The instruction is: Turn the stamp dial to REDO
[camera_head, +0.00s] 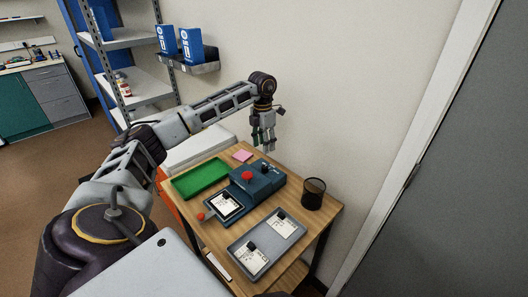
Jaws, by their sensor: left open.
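A blue-grey stamp machine (268,188) stands on the wooden table (322,222). It has a red round button (247,176) on its top left, and a small dark knob (264,168) near its back edge that looks like the dial. Its markings are too small to read, so I cannot tell its setting. My left gripper (264,148) is open and empty, pointing down above the back of the machine, apart from the knob. My right gripper is not in view.
A green tray (200,180) lies left of the machine, with a pink note pad (242,155) behind. A framed card (224,204) lies in front. A grey tray (266,258) with cards and dark pieces is nearer. A dark mesh cup (313,194) stands right, near the wall.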

